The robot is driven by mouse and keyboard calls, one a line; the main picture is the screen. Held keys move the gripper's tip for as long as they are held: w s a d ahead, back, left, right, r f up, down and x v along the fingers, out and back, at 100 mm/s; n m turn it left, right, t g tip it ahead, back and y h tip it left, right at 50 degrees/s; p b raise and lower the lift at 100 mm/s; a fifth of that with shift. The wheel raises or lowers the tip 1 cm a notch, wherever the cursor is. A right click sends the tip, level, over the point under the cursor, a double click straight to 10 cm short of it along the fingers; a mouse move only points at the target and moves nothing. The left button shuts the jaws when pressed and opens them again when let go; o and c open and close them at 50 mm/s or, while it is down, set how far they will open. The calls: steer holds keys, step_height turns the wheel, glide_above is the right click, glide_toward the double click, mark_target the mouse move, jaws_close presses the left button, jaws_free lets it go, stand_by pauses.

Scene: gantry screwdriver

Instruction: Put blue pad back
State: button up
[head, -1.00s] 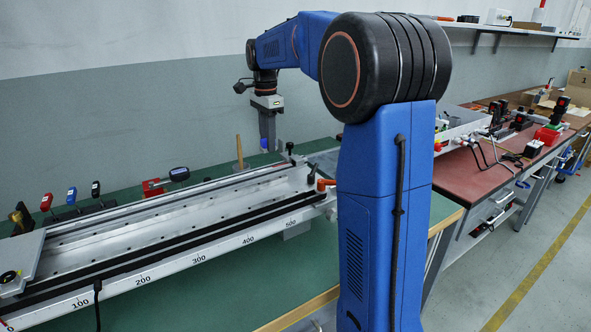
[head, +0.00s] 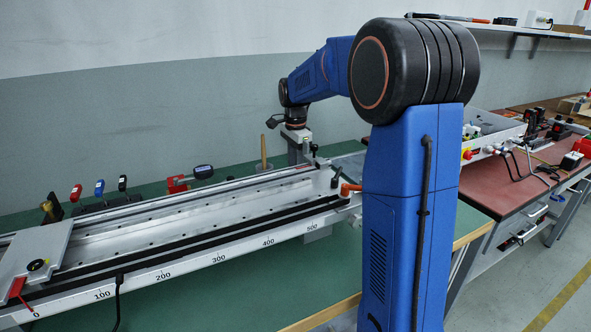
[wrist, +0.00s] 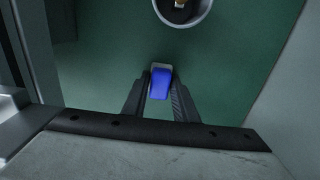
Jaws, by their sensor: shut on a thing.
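My gripper (wrist: 158,92) is shut on a blue pad (wrist: 160,84) in the wrist view. The pad's blue face shows between the two dark fingers, with a small pale end above it. Green tabletop shows beyond. In the head view my gripper (head: 297,146) is low over the far side of the bench, behind the far end of the long metal rail (head: 170,250). Its fingertips and the pad are hidden there. I cannot tell whether the pad touches the tabletop.
A round cup (wrist: 202,17) with a wooden handle in it is close beyond the pad; the handle (head: 263,150) stands left of my gripper. Red (head: 76,193), blue (head: 99,188) and black handles and a red gauge (head: 178,184) are farther left. A grey wall (head: 130,110) is behind.

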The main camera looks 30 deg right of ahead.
steer(key=shift+f, duration=0.1)
steer(key=o, duration=1)
steer(key=shift+o, duration=0.2)
step_height(320, 180, up, 12)
stand_by(0.3)
